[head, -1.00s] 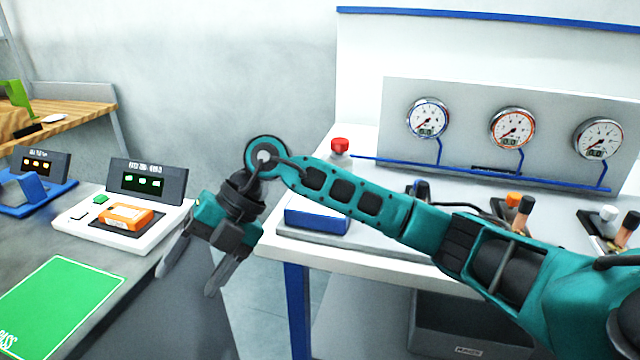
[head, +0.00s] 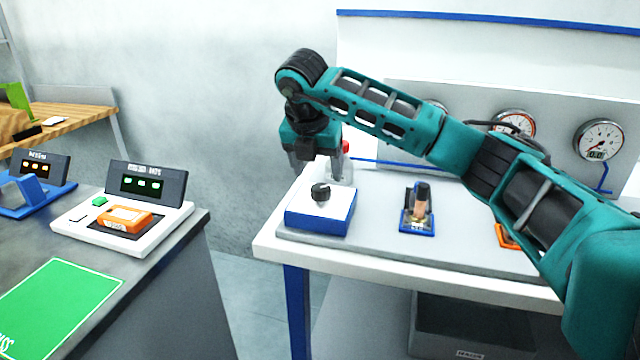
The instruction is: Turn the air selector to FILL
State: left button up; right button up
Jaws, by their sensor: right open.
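A blue box (head: 318,221) with a white top and a black knob (head: 320,191) stands at the left end of the white bench; it looks like the air selector, but I cannot read any FILL mark. My right gripper (head: 319,170) is open and empty, pointing down just above and behind the knob in the picture. Its fingers are pale and hard to make out against the wall. I cannot tell how far they are from the knob. My left gripper is not in view.
A lever on a blue base (head: 417,222) stands right of the box, with an orange base (head: 507,236) farther right, partly behind my arm. A red-topped item (head: 345,150) is behind my gripper. Gauges (head: 600,139) line the back panel. A grey counter (head: 165,270) is at left.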

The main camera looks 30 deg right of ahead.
aim_at(321, 188)
jog(key=x, duration=0.4)
jog(key=shift+f, duration=0.2)
jog(key=shift+w+d+f, duration=0.15)
jog(key=shift+f, duration=0.4)
jog(key=shift+c, duration=0.5)
jog(key=c, duration=1)
jog(key=shift+o, duration=0.2)
